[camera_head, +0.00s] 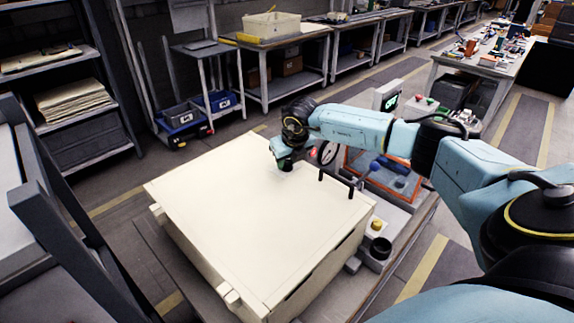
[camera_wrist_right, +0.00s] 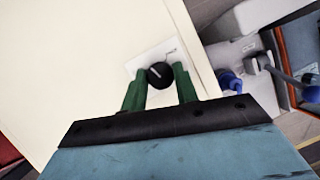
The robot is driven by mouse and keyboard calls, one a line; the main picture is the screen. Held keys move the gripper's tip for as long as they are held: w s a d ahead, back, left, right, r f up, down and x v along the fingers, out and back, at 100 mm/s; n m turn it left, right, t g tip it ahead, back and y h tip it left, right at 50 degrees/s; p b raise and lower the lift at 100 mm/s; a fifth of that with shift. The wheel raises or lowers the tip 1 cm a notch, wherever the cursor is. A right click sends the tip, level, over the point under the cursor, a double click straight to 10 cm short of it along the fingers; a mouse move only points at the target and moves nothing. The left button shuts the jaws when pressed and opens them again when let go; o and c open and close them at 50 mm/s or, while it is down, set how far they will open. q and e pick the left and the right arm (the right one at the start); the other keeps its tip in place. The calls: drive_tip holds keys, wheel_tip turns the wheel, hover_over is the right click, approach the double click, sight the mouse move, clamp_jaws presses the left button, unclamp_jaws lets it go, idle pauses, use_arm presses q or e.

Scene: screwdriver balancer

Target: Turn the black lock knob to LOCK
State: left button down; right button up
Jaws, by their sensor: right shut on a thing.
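The black lock knob (camera_wrist_right: 159,75) sits on a small white label plate (camera_wrist_right: 145,60) on the flat top of a cream-coloured box (camera_head: 250,225). A pale pointer line shows on the knob; the plate's lettering is too small to read. My right gripper (camera_wrist_right: 159,82) has its two green fingers around the knob, one on each side, shut on it. In the head view the right gripper (camera_head: 285,163) reaches down onto the box top near its far right edge, and the knob is hidden there. My left gripper is not in view.
A round gauge (camera_head: 327,152) and an orange-framed tray (camera_head: 400,185) lie just beyond. A yellow button (camera_head: 377,225) sits right of the box. Most of the box top is clear.

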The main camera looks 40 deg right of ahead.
drive_tip(key=n+y+b, duration=0.2)
drive_tip(key=n, duration=0.3)
drive_tip(key=shift+d, duration=0.15)
drive_tip(key=shift+n+b, duration=0.3)
idle(0.3)
drive_tip(key=o, duration=1)
drive_tip(key=v, duration=1.3)
drive_tip(key=shift+s+d+r+b, duration=0.1)
drive_tip(key=shift+s+r+b, duration=0.1)
drive_tip(key=shift+b, duration=0.2)
drive_tip(key=shift+w+r, duration=0.1)
